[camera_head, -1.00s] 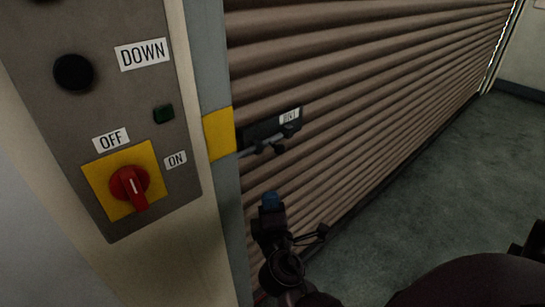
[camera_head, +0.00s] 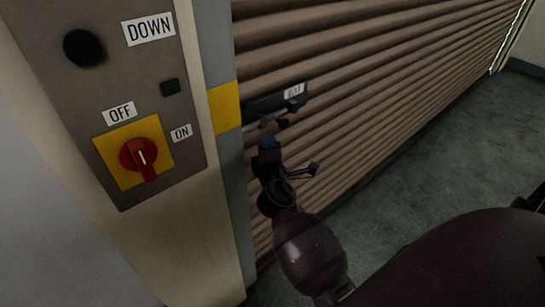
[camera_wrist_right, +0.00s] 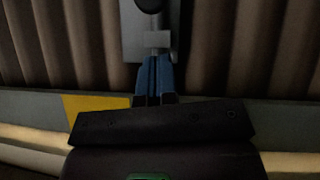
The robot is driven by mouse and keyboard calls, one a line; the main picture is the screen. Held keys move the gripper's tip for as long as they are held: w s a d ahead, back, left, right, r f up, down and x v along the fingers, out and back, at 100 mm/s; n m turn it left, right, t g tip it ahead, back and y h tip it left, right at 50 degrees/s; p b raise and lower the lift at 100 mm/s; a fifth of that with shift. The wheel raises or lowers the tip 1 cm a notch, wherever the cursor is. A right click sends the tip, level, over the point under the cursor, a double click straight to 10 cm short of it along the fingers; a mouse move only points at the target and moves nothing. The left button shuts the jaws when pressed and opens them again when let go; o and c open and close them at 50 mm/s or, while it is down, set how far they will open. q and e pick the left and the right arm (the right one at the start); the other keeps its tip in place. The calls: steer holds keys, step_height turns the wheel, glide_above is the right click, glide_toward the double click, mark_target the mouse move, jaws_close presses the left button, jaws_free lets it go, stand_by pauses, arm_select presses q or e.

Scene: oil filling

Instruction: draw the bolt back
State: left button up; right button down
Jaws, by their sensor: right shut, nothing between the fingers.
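The bolt (camera_head: 262,120) is a dark rod with a small knob on a black plate (camera_head: 262,103), fixed to the brown roller shutter beside the yellow patch of the frame. In the right wrist view the grey bolt plate (camera_wrist_right: 131,42) stands straight ahead, with a dark round knob (camera_wrist_right: 150,3) at the top edge. My right gripper (camera_head: 269,142) has blue fingertips and is just below the bolt. In the right wrist view its blue fingers (camera_wrist_right: 154,78) are together and empty, close to the rod's end; I cannot tell whether they touch it. My left gripper does not show.
The ribbed shutter (camera_head: 370,90) runs back to the right. The grey floor (camera_head: 440,160) there is clear.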

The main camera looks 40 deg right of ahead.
steer(key=shift+w+d+r+p, duration=0.1)
steer(key=shift+w+d, duration=0.1)
steer(key=shift+d, duration=0.45)
steer(key=shift+w+d+r+p, duration=0.1)
steer(key=shift+w+d+p, duration=0.1)
steer(key=shift+d, duration=0.45)
steer(key=shift+w+d+r+p, duration=0.1)
steer(key=shift+w+d, duration=0.1)
steer(key=shift+d, duration=0.45)
steer(key=d, duration=0.5)
steer(key=shift+w, duration=0.2)
